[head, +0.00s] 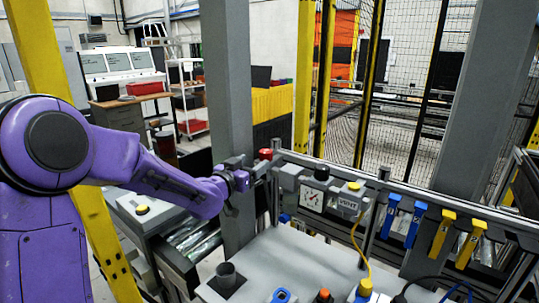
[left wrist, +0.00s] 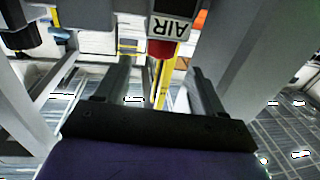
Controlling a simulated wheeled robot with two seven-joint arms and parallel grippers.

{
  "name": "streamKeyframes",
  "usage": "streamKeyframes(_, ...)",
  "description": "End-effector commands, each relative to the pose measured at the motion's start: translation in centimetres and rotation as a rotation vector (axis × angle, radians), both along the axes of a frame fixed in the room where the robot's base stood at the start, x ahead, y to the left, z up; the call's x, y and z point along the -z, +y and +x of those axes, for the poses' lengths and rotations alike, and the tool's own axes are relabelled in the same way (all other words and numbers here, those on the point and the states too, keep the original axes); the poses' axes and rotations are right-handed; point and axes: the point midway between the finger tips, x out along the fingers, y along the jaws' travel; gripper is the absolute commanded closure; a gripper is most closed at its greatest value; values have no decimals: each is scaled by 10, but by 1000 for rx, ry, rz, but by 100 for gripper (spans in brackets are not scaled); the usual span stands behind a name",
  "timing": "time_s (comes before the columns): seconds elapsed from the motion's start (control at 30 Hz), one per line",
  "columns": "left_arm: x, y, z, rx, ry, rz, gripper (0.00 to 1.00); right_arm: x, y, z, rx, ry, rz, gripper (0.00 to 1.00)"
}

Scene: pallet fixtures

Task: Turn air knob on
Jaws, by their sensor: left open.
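The red air knob (head: 265,154) sits on top of a grey box on the fixture rail in the head view. In the left wrist view, the red knob (left wrist: 161,49) is beside the white AIR label (left wrist: 172,28), whose letters appear upside down. My left gripper (head: 246,178) is at the left end of the rail, close to the knob. In the left wrist view its two fingers (left wrist: 160,78) are apart, with the knob just beyond the gap between their tips. Nothing is held. My right gripper is not in view.
A gauge (head: 311,199) with a black knob and a VENT box (head: 348,204) with a yellow knob are to the right. Blue clips (head: 391,216) and yellow clips (head: 443,233) hang from the rail. A grey post (head: 226,90) stands close behind my left gripper.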

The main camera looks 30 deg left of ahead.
Motion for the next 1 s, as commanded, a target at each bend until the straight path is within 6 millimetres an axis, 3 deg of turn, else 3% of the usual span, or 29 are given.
streamKeyframes(0.03, -5, 1, 13, 0, 5, 2, 31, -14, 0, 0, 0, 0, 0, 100)
streamKeyframes(0.3, -4, 2, 63, 2, 2, 0, 31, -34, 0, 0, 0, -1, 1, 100)
streamKeyframes(0.63, -1, 2, 71, 2, 0, -3, 31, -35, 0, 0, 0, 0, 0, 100)
streamKeyframes(0.67, -1, 2, 71, 2, -1, -3, 35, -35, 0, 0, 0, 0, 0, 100)
streamKeyframes(0.8, -1, 2, 71, 2, -1, -3, 80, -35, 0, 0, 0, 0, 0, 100)
streamKeyframes(0.83, -1, 2, 71, 2, -1, -3, 88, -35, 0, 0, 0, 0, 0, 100)
streamKeyframes(1.0, -1, 2, 71, -10, -1, -2, 87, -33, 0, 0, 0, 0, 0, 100)
